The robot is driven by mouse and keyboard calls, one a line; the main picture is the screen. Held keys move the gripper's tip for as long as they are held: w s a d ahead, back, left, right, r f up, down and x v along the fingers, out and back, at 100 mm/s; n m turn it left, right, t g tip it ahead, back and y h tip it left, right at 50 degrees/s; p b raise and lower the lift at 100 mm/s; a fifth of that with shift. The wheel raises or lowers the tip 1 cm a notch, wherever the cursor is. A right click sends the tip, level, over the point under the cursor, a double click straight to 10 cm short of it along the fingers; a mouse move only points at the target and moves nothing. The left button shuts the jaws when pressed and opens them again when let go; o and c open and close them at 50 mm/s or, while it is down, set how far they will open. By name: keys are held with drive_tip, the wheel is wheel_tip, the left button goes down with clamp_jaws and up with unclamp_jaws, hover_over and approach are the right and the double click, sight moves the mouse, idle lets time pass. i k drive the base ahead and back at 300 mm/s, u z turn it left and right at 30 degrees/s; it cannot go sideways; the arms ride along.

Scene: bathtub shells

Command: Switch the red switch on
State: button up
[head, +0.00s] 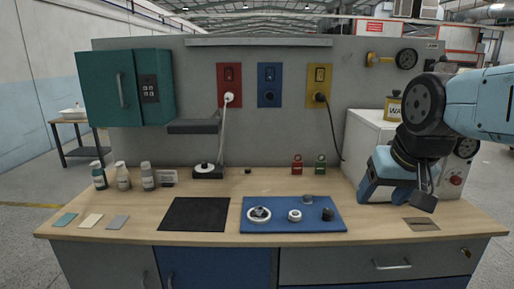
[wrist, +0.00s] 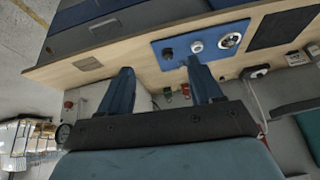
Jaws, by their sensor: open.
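The red panel (head: 221,99) is mounted on the grey back wall, left of the blue and yellow panels. Its small dark switch (head: 229,74) sits at the top, above a white plug with a white cable. The switch is too small to tell its position. My gripper (head: 424,201) hangs at the right, pointing down above the right end of the worktop, far from the red panel. In the wrist view my gripper (wrist: 160,63) is open, with two blue fingers apart and nothing between them.
A blue panel (head: 269,96) and a yellow panel (head: 319,98) are beside the red one. A grey shelf (head: 192,127) juts out below left. A white cabinet (head: 365,140) stands behind my arm. A blue mat (head: 278,222) holds several parts. Padlocks stand near the wall.

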sight(228, 72)
drive_tip(key=u, duration=0.95)
drive_tip(key=i, duration=0.1)
drive_tip(key=z, duration=2.8)
drive_tip(key=k, duration=1.35)
drive_tip(key=u, duration=1.85)
drive_tip(key=i, duration=0.55)
drive_tip(key=u, duration=0.05)
